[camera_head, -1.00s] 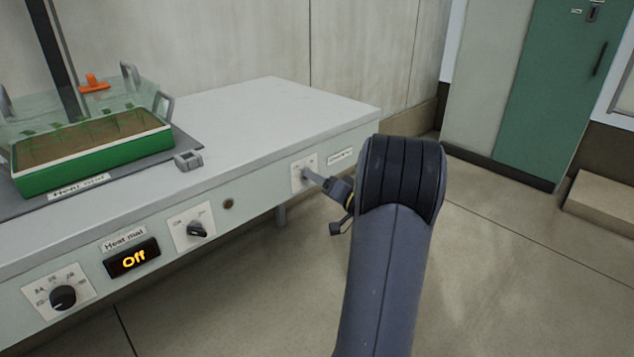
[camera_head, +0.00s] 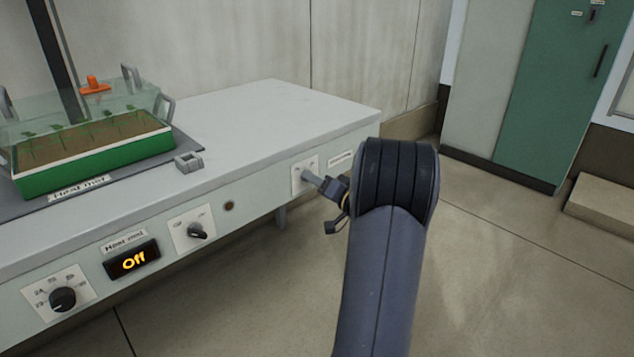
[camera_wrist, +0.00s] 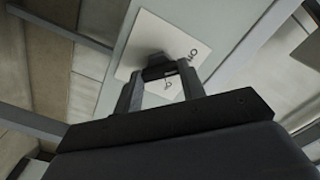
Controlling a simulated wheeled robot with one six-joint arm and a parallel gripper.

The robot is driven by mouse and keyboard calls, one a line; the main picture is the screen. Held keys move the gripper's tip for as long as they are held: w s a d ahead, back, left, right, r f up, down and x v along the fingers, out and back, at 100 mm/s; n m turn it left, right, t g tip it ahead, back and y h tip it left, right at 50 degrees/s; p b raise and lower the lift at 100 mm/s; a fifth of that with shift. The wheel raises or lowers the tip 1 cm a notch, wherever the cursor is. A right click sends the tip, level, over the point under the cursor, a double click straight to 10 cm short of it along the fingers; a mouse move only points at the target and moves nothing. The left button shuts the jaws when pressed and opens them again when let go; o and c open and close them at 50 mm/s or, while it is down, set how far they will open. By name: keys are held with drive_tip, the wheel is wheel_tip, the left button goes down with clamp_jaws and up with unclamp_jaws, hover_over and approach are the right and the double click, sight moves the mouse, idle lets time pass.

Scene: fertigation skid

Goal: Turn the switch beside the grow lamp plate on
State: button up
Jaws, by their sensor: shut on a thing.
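The switch plate (camera_head: 298,186) is a small white plate on the bench's front panel near its right end, beside a small label plate (camera_head: 340,159) whose text is too small to read. My gripper (camera_head: 312,179) reaches to it from the right and is shut on the switch knob. In the wrist view the dark knob (camera_wrist: 148,57) stands on the white plate (camera_wrist: 133,33) between my gripper's fingertips (camera_wrist: 158,72). The word ON and part of another mark show on the plate. The knob's exact angle is mostly hidden by the fingers.
On the same panel are a second switch (camera_head: 196,231), a heat mat display (camera_head: 132,260) reading Off, and a round dial (camera_head: 63,298). A green seedling tray (camera_head: 95,163) with a clear cover stands on the bench. Floor right of the bench is open, with a green cabinet door (camera_head: 560,90) behind.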

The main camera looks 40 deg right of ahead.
drive_tip(key=shift+f+m, duration=0.1)
drive_tip(key=shift+m, duration=0.2)
drive_tip(key=shift+c, duration=0.2)
drive_tip(key=shift+m, duration=8.7)
drive_tip(key=o, duration=1)
drive_tip(key=shift+p, duration=0.3)
drive_tip(key=s+p, duration=0.2)
drive_tip(key=s, duration=0.9)
drive_tip(key=shift+d, duration=0.45)
